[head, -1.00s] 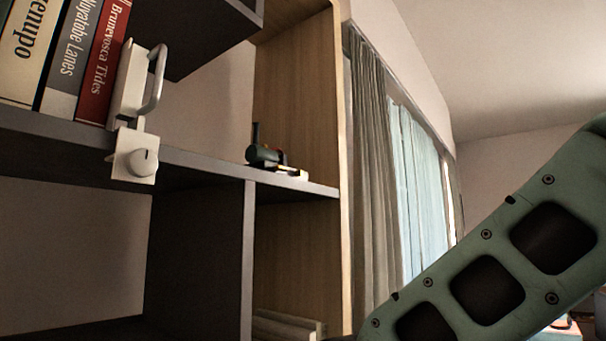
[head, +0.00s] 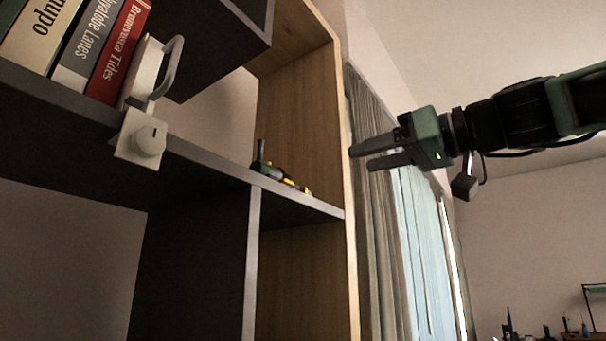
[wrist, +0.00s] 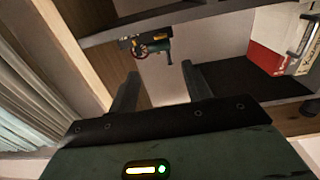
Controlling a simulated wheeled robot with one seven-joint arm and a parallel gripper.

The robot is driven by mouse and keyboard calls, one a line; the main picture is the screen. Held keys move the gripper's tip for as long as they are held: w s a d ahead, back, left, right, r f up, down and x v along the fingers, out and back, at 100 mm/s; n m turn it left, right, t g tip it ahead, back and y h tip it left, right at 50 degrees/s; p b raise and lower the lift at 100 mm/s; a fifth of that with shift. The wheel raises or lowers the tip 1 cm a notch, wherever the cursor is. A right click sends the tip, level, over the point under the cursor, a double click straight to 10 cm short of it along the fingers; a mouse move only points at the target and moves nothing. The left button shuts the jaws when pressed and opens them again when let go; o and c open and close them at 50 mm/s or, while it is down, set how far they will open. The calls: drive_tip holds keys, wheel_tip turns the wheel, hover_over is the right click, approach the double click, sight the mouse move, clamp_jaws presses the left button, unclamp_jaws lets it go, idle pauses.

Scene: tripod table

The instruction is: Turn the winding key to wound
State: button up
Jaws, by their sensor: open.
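A pale round knob (head: 149,142), which I take for the winding key, sits on a small white square plate (head: 128,160) at the shelf's front edge, on the left in the head view. A short dark mark shows near the top of the knob. My gripper (head: 360,157) is to the right of the shelf unit, well apart from the knob. Its two fingers point left and are open and empty. In the wrist view the open fingers (wrist: 160,70) reach towards the shelf. I cannot make out the knob clearly there.
A white block with a curved handle (head: 168,72) stands behind the plate, beside several books (head: 120,50). A small green and black tool (head: 267,170) lies on the shelf, right of the knob. A wooden side panel (head: 300,120) and curtains (head: 375,220) are near my gripper.

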sight(290, 181)
drive_tip(key=p+x, duration=0.4)
drive_tip(key=x, duration=1.1)
drive_tip(key=shift+a+p, duration=0.2)
drive_tip(key=shift+p, duration=0.1)
drive_tip(key=shift+f, duration=0.1)
drive_tip(key=c, duration=1)
